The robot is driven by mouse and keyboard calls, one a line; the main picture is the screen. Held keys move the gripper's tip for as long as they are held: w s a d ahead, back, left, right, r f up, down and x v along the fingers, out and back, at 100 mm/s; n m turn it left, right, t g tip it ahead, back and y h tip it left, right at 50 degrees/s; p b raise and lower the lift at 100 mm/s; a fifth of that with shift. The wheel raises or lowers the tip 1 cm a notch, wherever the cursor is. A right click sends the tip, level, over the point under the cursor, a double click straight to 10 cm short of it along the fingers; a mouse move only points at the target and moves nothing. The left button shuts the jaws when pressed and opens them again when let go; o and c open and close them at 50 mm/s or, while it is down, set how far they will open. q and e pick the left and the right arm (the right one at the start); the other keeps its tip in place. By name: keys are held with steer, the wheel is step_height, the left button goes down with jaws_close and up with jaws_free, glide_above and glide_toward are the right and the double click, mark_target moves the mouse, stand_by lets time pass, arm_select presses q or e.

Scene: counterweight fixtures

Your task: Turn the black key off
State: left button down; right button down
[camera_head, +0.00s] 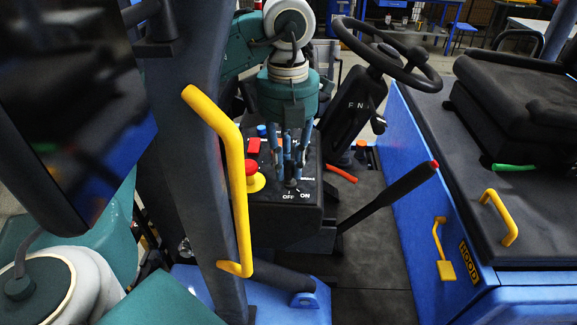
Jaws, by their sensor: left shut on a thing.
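The black key (291,183) is at the front of the dark control panel (262,208), just above the white "OFF" and "ON" marks. It is small and partly hidden by the fingers, so I cannot tell which mark it points to. My left gripper (290,176) comes down from above, its blue-grey fingers shut on the key. My right gripper does not show in the head view.
A red button on a yellow base (253,173) is left of the gripper. A yellow handrail (238,180) on a dark post stands nearer. The steering wheel (388,52) and a black lever (390,197) are to the right. The floor below the lever is clear.

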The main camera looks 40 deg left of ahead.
mark_target(288, 164)
arm_select(q)
steer(key=shift+r+n, duration=0.1)
steer(key=shift+n, duration=1.6)
steer(key=c, duration=1.6)
jaws_free()
steer(key=shift+s, duration=0.1)
steer(key=shift+o, duration=0.2)
step_height(288, 164, up, 12)
